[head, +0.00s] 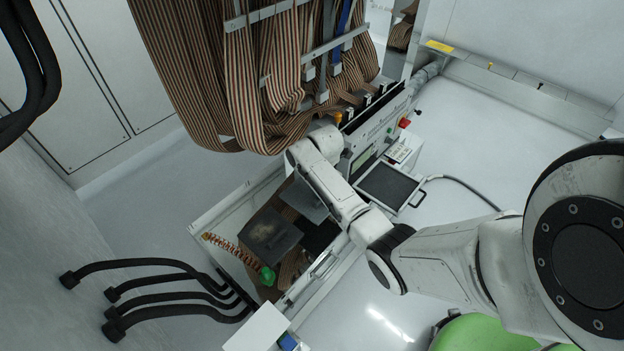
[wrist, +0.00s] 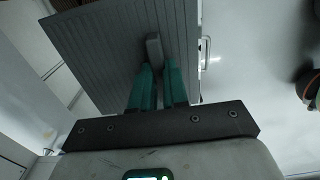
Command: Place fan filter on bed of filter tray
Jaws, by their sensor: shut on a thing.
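My gripper (wrist: 158,78) has teal fingers shut on the grey tab of a flat, ribbed grey panel, which I take to be the fan filter (wrist: 100,45). In the head view, a grey panel (head: 308,203) that looks like the same filter shows beside my wrist, over the open machine bay. My arm hides part of it, and the fingers are hidden there. A dark, framed tray with a handle, seemingly the filter tray (head: 388,186), sticks out of the machine to the right of my forearm. Its bed looks empty.
Striped ribbon cables (head: 240,90) hang above the bay. A dark square block (head: 271,237), a red coil (head: 225,245) and a green piece (head: 267,277) lie in it. A red button (head: 404,122) is near the tray. Thick black hoses (head: 150,265) rise at lower left.

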